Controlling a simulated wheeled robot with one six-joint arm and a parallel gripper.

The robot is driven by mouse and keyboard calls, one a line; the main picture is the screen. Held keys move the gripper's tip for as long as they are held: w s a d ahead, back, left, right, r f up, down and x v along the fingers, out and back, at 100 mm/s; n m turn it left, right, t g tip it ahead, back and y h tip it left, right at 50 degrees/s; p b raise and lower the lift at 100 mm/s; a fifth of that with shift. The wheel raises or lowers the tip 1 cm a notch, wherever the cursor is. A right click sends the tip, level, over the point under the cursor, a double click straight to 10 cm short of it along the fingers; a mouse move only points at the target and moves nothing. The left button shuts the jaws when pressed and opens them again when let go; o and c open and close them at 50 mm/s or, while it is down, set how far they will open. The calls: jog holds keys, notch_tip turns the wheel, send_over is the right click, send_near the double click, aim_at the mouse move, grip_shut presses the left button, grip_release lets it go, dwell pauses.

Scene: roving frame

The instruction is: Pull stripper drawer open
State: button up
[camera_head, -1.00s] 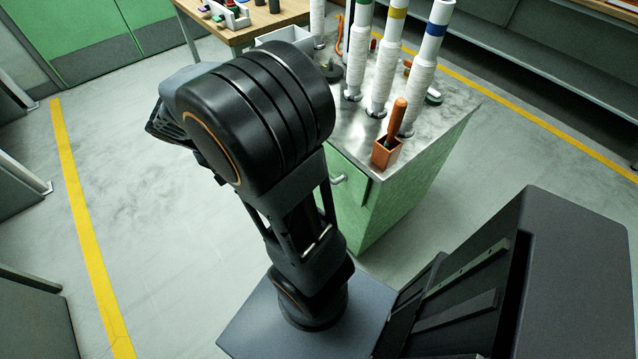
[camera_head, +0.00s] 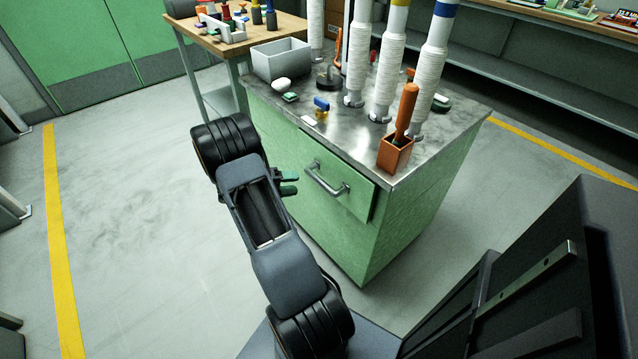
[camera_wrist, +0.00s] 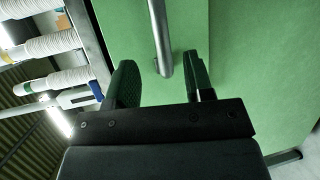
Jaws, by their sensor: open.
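The drawer (camera_head: 352,200) is a green panel in the upper front of a green cabinet with a metal top. It appears shut. Its grey bar handle (camera_head: 322,184) faces my arm. My gripper (camera_head: 289,182) is open, just left of the handle in the head view. In the wrist view, the handle (camera_wrist: 160,38) runs lengthwise into the gap between the two fingers of my gripper (camera_wrist: 159,62). Its near end lies between the fingertips, closer to the right finger. I cannot tell whether either finger touches it. The drawer front (camera_wrist: 125,25) is plain green behind it.
On the cabinet top (camera_head: 300,137) stand tall white-wrapped rods (camera_head: 388,80), an orange holder with an orange-handled tool (camera_head: 396,152) and a grey bin (camera_head: 281,60). A wooden table (camera_head: 228,45) stands behind left. The floor left of my arm is clear.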

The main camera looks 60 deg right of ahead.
aim_at(316, 181)
jog(key=x, duration=0.9)
jog(key=shift+s+b, duration=0.1)
jog(key=shift+b, duration=0.25)
grip_shut()
